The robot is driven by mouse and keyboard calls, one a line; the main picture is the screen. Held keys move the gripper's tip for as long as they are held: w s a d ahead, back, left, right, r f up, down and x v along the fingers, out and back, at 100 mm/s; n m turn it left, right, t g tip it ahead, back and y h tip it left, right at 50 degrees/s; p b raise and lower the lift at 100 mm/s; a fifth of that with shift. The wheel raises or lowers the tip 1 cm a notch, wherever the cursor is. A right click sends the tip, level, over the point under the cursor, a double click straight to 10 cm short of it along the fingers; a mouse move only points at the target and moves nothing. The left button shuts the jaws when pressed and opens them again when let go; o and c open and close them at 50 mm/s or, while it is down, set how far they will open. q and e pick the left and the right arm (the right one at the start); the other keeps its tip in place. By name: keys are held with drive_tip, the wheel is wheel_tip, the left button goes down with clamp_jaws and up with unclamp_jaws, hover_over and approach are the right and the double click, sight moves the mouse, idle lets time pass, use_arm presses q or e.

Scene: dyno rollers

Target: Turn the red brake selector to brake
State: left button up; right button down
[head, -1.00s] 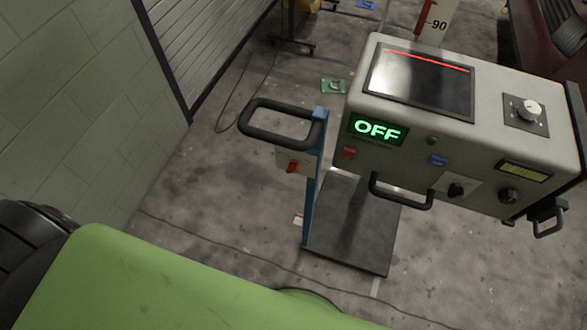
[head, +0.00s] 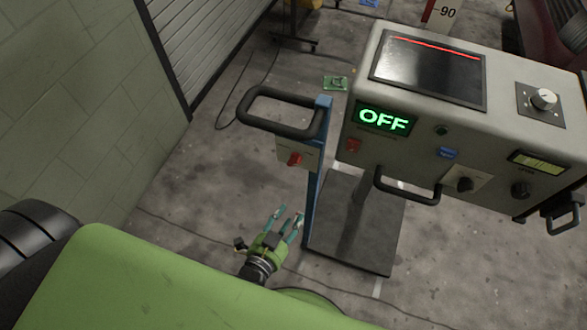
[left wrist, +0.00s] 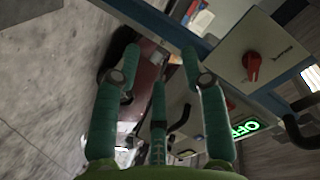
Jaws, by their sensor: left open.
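The red brake selector (head: 294,159) is a red knob on a pale plate (head: 312,154) fixed to the blue post (head: 314,190), below the black loop handle. It also shows in the left wrist view (left wrist: 252,66), at the upper right, with its pointed end toward the bottom of the picture; the lettering on the plate is too small to read. My left gripper (head: 287,218) is below and a little left of the knob, apart from it. Its teal fingers are spread and empty in the left wrist view (left wrist: 160,75). My right gripper is not in view.
A grey console (head: 465,110) with a lit green OFF display (head: 384,119) stands right of the post. Its black front handle (head: 407,195) sticks out. The black loop handle (head: 283,108) overhangs the knob. A dark base plate (head: 358,225) lies on the floor. Open floor (head: 205,215) lies left.

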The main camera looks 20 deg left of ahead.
sight(295, 160)
use_arm(q)
wheel_tip(295, 160, up, 11)
drive_tip(key=w+a+t+y, duration=0.1)
drive_tip(key=w+a+t, duration=0.1)
drive_tip(key=w+t, duration=0.15)
drive_tip(key=shift+m, duration=0.4)
drive_tip(key=w, duration=0.5)
drive_tip(key=shift+w+d+f+p, duration=0.15)
drive_tip(key=shift+w+d+p, duration=0.1)
drive_tip(key=shift+w+p, duration=0.15)
clamp_jaws()
